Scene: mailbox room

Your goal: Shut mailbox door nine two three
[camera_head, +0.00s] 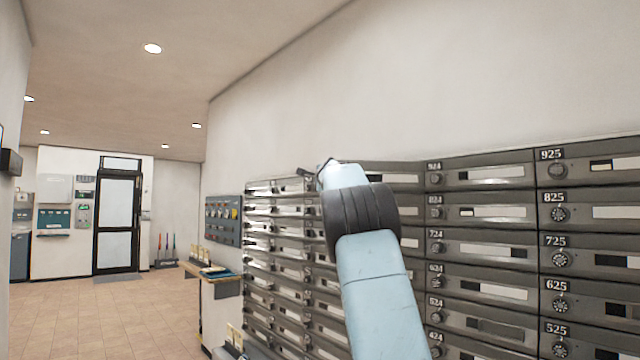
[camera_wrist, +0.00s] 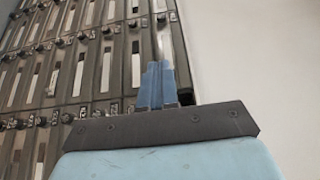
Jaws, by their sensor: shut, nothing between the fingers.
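The mailbox bank (camera_head: 480,250) fills the right side of the head view, its top row numbered 925 and 924 from the right. The top-row door left of 924 (camera_head: 402,179), by order 923, is partly hidden by my arm, and its number does not show. My gripper (camera_wrist: 155,72) shows in the wrist view with its two blue fingers together and empty. The fingertips are over or against a top-row door (camera_wrist: 164,38) with a pale window. I cannot tell whether they touch it, or how far that door stands open.
Bare wall (camera_head: 450,90) rises above the mailboxes. A key panel (camera_head: 223,220) and a small counter (camera_head: 215,275) stand beyond the bank's left end. Open tiled floor (camera_head: 120,310) leads to a glazed door (camera_head: 118,225) at the back left.

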